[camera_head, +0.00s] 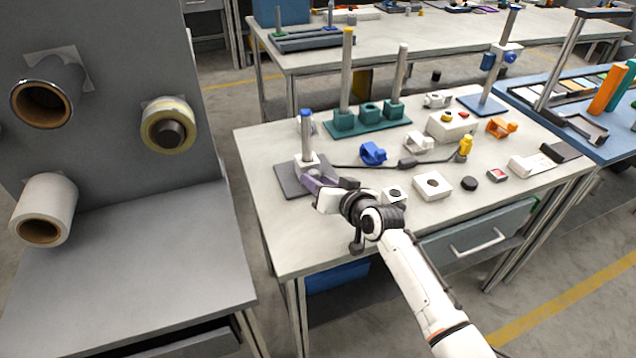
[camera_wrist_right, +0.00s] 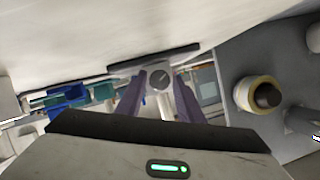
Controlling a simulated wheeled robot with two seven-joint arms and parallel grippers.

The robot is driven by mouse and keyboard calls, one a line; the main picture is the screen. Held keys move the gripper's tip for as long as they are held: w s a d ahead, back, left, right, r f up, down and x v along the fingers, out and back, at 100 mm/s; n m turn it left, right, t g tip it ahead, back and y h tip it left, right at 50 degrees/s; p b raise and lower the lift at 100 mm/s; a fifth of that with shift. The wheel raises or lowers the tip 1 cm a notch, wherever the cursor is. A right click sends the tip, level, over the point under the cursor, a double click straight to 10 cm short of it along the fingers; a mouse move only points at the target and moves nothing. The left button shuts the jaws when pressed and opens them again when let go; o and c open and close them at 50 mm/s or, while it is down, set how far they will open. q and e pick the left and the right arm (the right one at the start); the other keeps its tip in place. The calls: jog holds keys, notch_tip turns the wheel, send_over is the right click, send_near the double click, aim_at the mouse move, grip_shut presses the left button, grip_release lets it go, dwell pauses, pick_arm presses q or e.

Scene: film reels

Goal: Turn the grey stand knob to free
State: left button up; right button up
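The grey stand (camera_head: 290,179) is at the near left corner of the table, with a dark flat base, a white block and an upright post with a blue top. In the right wrist view its round grey knob (camera_wrist_right: 160,79) with a dark pointer mark faces the camera. My right gripper (camera_head: 309,178) reaches low in front of the block and hides the knob in the head view. In the wrist view its purple fingers (camera_wrist_right: 160,87) stand apart, one each side of the knob, with no clear contact. My left gripper is not in view.
A blue clamp (camera_head: 373,154), a dark cable with an inline box (camera_head: 408,163), and white blocks (camera_head: 432,186) lie right of the stand. A green base with posts (camera_head: 368,120) stands behind. A grey panel with rolls (camera_head: 168,124) is at left.

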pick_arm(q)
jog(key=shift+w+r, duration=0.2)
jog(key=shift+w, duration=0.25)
pick_arm(e)
jog(key=shift+w+a, duration=0.1)
jog(key=shift+w, duration=0.15)
jog(key=c, duration=0.8)
jog(key=shift+r+p, duration=0.1)
jog(key=shift+p, duration=0.4)
jog(key=shift+a+n+h+p, duration=0.15)
jog(key=shift+n+h+p, duration=0.45)
jog(key=shift+n+p, duration=0.25)
jog(key=shift+s+n+h, duration=0.1)
jog(key=shift+n+h, duration=0.2)
jog(key=shift+n, duration=0.15)
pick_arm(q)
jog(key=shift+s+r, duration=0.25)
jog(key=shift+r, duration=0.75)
pick_arm(e)
jog(key=shift+a+f+n+t+h, duration=0.1)
jog(key=shift+f+n+t+h, duration=0.1)
jog(key=shift+n+t+h, duration=0.6)
jog(key=shift+n+g, duration=0.3)
